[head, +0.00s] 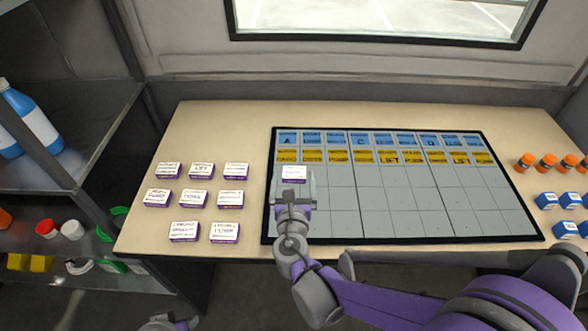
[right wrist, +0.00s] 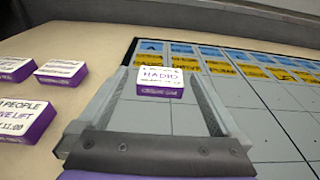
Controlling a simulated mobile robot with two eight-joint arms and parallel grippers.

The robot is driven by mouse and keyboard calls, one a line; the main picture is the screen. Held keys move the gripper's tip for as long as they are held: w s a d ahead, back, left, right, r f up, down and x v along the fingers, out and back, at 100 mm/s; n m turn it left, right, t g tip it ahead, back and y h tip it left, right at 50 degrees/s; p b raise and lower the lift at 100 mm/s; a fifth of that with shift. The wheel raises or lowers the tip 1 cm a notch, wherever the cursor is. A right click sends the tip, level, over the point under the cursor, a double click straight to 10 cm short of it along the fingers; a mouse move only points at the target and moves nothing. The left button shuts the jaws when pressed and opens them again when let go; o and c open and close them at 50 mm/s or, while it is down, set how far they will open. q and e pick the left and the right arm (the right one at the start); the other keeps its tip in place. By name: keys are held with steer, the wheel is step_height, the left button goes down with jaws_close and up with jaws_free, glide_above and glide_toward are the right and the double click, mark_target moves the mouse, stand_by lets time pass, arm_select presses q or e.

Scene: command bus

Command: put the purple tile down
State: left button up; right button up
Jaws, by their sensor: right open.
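The purple tile (head: 293,174), with a white top lettered "RADIO" or similar, is on the grey board (head: 420,212), in the left column just below the yellow row. It looks flat on the board. My right gripper (head: 294,185) is open, one finger on each side of the tile. In the right wrist view, the tile (right wrist: 160,84) sits between the fingertips of the open gripper (right wrist: 163,90), with gaps beside it. My left gripper is not in view; only a grey and purple part of mine shows at the bottom edge.
Several purple tiles (head: 195,200) lie on the table (head: 225,130) left of the board. Blue and yellow tiles (head: 390,157) fill the board's top two rows. A shelf (head: 70,185) is at left.

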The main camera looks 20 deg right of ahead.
steer(key=v, duration=0.8)
steer(key=shift+s+r+p, duration=0.1)
steer(key=shift+r+p, duration=0.05)
steer(key=shift+p, duration=0.25)
